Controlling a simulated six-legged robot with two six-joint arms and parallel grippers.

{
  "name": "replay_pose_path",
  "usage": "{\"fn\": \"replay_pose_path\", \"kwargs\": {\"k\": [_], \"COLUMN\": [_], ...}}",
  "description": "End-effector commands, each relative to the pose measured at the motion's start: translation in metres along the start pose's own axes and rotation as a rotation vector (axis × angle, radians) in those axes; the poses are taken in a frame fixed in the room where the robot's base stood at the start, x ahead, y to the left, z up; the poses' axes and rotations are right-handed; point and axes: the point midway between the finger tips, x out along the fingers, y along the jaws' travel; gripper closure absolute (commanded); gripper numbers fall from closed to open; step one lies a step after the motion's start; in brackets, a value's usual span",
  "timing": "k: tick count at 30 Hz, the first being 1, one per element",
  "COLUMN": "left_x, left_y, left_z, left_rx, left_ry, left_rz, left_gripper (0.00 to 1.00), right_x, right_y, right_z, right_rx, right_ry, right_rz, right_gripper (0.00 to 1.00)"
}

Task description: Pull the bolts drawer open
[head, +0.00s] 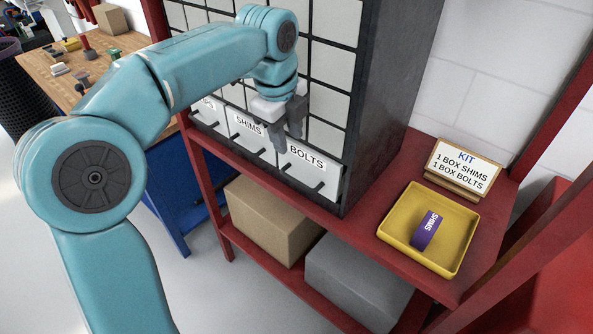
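The bolts drawer (307,158) is in the bottom row of the dark cabinet, at its right end, with a white BOLTS label. It looks closed, its front in line with its neighbours. A small dark handle (318,186) sticks out low on its front. My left gripper (288,143) points down just in front of the cabinet, at the upper left of the bolts drawer and above the handle. Its two grey fingers look apart, with nothing seen between them. It hides part of the drawer's left side. My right gripper is out of view.
The shims drawer (246,128) is left of it. A yellow tray (400,246) holding a purple shims box (427,230) is on the red shelf (374,215), by a kit sign (463,166). A cardboard box (262,222) and a grey box (352,278) stand below.

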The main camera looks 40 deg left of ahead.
Motion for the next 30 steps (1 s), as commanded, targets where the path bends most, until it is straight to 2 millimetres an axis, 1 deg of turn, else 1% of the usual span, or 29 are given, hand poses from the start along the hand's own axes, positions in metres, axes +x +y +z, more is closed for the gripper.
{"fn": "replay_pose_path", "kwargs": {"k": [1, 9, 12, 15, 18, 21, 29, 30], "left_x": [0.014, 0.078, 0.098, 0.114, 0.125, 0.131, 0.132, 0.132], "left_y": [0.002, 0.003, 0.002, 0.001, -0.001, -0.001, -0.002, -0.002], "left_z": [0.0, 0.001, 0.002, 0.002, 0.002, 0.002, 0.002, 0.002], "left_rx": [0.0, -0.003, -0.003, -0.003, -0.002, -0.002, -0.003, -0.003], "left_ry": [0.0, 0.002, 0.002, 0.001, 0.0, 0.001, 0.001, 0.001], "left_rz": [0.005, 0.006, 0.005, 0.004, 0.002, 0.001, -0.001, -0.001], "left_gripper": [0.62, 0.62, 0.62, 0.62, 0.62, 0.62, 0.62, 0.69], "right_x": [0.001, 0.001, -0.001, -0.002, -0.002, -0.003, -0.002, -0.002], "right_y": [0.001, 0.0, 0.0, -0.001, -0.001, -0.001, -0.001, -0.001], "right_z": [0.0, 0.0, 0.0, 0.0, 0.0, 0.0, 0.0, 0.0], "right_rx": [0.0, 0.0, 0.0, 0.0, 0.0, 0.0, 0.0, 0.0], "right_ry": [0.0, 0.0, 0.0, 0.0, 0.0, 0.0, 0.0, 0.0], "right_rz": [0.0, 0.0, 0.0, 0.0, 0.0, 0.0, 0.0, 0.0], "right_gripper": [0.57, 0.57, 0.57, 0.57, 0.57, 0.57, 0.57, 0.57]}}
